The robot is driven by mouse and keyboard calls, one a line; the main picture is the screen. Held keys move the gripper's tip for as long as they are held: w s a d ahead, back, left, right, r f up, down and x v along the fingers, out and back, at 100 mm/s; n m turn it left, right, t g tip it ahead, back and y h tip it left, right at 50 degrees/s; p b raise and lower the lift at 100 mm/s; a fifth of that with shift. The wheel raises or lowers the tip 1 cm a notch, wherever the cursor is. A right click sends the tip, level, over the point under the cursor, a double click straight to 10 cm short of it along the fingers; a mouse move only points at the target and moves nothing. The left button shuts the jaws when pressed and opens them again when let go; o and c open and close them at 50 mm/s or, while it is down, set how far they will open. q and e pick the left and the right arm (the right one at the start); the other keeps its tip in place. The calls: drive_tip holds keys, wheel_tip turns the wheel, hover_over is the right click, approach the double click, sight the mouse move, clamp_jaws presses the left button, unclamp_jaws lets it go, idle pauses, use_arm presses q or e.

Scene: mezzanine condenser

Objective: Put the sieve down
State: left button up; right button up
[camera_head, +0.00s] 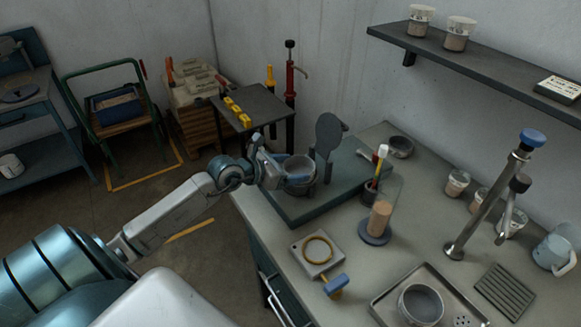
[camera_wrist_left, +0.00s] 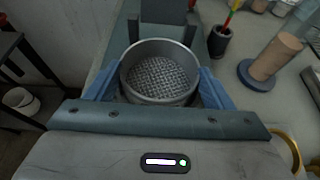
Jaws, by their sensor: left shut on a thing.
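The sieve (camera_wrist_left: 160,77) is a round grey metal ring with a woven mesh floor, seen from above in the left wrist view. My left gripper (camera_wrist_left: 160,92) is shut on it, with a blue finger on each side of the rim. In the head view the sieve (camera_head: 299,164) is at the left end of a dark green base plate (camera_head: 345,189) on the bench, held by my left gripper (camera_head: 293,178). I cannot tell whether the sieve touches what is under it. My right gripper is not in view.
A dark round disc (camera_head: 328,133) stands upright just behind the sieve. A pot with a brush (camera_head: 370,192) and a tall powder cylinder (camera_head: 381,217) stand to the right. A pale block with a yellow ring (camera_head: 318,267) lies in front. A metal tray (camera_head: 383,308) is at front right.

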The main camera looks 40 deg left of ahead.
use_arm(q)
drive_tip(key=o, duration=1)
drive_tip(key=shift+r, duration=0.15)
drive_tip(key=shift+s+a+r, duration=0.15)
drive_tip(key=shift+s+a, duration=0.2)
drive_tip(key=shift+s, duration=0.25)
drive_tip(key=p+v, duration=0.8)
drive_tip(key=v, duration=0.2)
drive_tip(key=shift+s+d+r+p, duration=0.1)
drive_tip(key=shift+s+r+p, duration=0.15)
drive_tip(key=shift+p, duration=0.1)
